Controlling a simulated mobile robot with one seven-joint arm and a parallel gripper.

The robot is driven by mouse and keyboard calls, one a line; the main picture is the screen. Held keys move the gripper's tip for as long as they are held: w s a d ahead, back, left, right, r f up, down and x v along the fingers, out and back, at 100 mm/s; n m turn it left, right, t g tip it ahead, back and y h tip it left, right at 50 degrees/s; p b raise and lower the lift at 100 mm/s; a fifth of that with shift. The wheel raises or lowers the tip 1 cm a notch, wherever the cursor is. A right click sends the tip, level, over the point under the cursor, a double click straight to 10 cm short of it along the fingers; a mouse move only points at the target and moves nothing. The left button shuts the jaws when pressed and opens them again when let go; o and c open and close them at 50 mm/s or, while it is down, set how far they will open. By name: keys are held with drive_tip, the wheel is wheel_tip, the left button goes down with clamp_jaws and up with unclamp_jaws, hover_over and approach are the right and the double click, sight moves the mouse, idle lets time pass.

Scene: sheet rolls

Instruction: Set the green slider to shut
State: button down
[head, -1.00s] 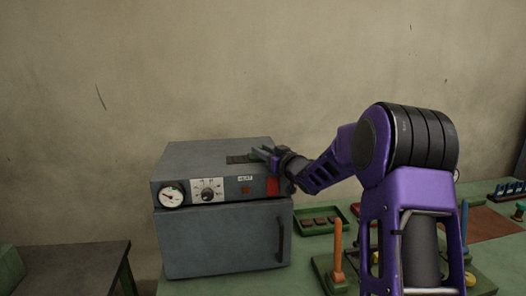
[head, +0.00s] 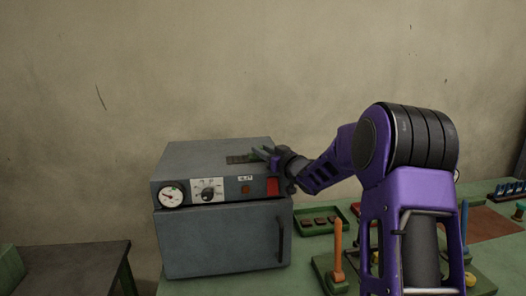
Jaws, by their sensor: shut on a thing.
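A grey metal oven-like box (head: 224,240) stands on the green table. My gripper (head: 267,154) reaches in from the right at the right end of this strip. It is shut on the slider's small handle, which the fingers mostly hide. The slider's exact position along its track cannot be told at this size.
The box front carries a gauge (head: 171,196), a dial (head: 208,191), a red switch (head: 272,187) and a door handle (head: 281,239). A green tray (head: 320,220) and an orange peg (head: 338,250) stand to the right. A lower table (head: 70,262) is at left.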

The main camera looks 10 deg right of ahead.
sight(240, 162)
drive_tip(key=shift+a, duration=0.1)
idle(0.3)
drive_tip(key=a+b, duration=0.3)
drive_tip(key=a, duration=0.3)
drive_tip(key=shift+a+r, duration=0.1)
drive_tip(key=shift+a, duration=0.3)
drive_tip(key=c, duration=0.6)
unclamp_jaws()
drive_tip(key=shift+a, duration=0.15)
